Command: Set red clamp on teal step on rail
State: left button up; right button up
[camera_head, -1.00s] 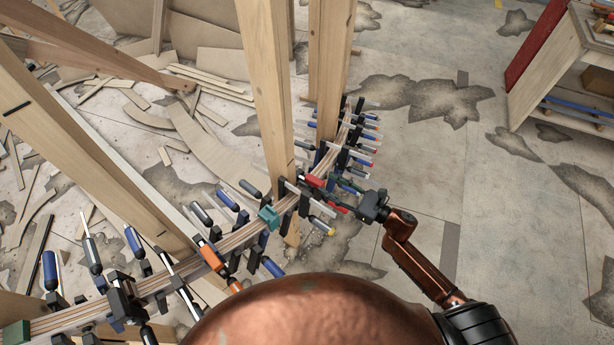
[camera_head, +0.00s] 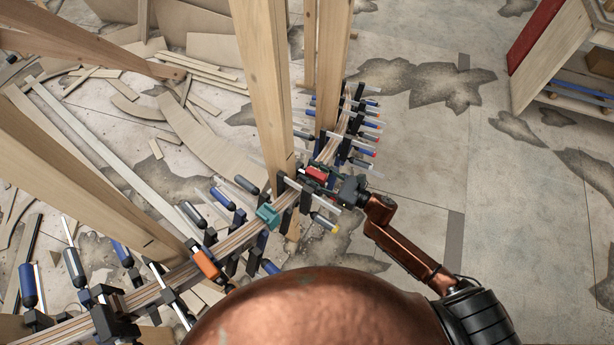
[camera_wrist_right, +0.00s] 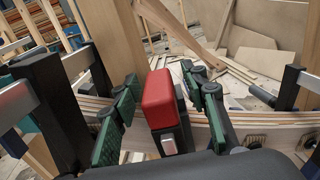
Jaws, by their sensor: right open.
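The red clamp (camera_head: 317,173) sits on the curved wooden rail (camera_head: 240,238), beside a tall post. The teal step (camera_head: 267,215) is on the same rail, lower and to the left of the red clamp. My right gripper (camera_head: 328,178) reaches in from the right at the red clamp. In the right wrist view, the red clamp's block (camera_wrist_right: 158,98) stands between the two green-padded fingers of my open right gripper (camera_wrist_right: 161,80), with gaps visible on both sides. My left gripper does not show.
Several dark and blue-handled clamps line the rail on both sides of the red clamp. An orange clamp (camera_head: 205,264) is further lower left. A wooden post (camera_head: 262,90) rises close to the gripper. Bare floor (camera_head: 420,150) is open at right.

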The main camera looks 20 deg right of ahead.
jog(key=shift+w+a, duration=0.4)
jog(key=shift+w, duration=0.05)
jog(key=shift+c, duration=0.7)
grip_shut()
jog(key=shift+r, duration=0.1)
